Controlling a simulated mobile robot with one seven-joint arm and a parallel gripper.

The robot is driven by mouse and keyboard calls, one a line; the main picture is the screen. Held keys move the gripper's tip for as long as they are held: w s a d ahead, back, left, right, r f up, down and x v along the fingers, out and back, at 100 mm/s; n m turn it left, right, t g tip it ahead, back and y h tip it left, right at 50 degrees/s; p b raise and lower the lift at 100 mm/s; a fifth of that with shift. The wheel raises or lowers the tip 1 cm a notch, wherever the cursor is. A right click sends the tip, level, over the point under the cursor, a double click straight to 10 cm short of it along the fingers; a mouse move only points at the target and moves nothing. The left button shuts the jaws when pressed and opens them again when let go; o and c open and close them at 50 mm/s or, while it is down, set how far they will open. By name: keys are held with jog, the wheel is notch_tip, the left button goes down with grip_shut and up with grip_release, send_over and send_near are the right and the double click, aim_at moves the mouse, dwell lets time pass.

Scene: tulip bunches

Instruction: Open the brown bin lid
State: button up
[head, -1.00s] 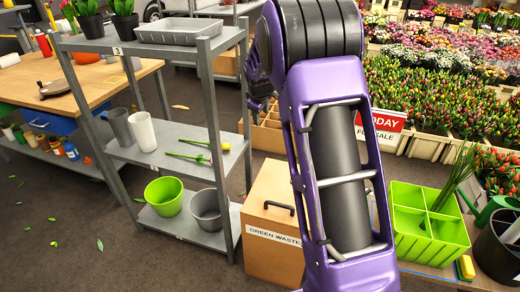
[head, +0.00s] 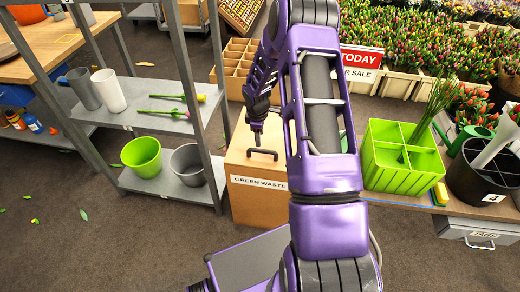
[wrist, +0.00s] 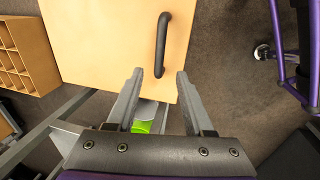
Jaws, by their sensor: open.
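The brown bin (head: 258,203), labelled GREEN WASTE, stands on the floor in the middle of the head view. Its flat lid (head: 240,139) is closed and has a black bar handle (head: 262,153). In the wrist view the lid (wrist: 105,48) fills the upper middle, and the handle (wrist: 160,48) lies lengthwise ahead of the fingers. My gripper (head: 257,129) is above the lid near the handle. In the wrist view my gripper (wrist: 157,75) has its two fingers spread and nothing between them. The handle looks apart from the fingers.
A grey shelf rack (head: 185,118) with pots stands close left of the bin. A green divided caddy (head: 400,165) sits on a bench to the right. A wooden compartment crate (head: 234,68) lies behind the bin. Leaves are scattered on the floor at left.

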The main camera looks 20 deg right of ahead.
aim_at(260, 150)
jog(key=f, duration=0.2)
jog(key=w+f, duration=0.1)
jog(key=f, duration=0.2)
jog(key=d+f+b, duration=0.1)
jog(key=f, duration=0.2)
jog(key=shift+w+f, duration=0.25)
grip_shut()
dwell(1.0)
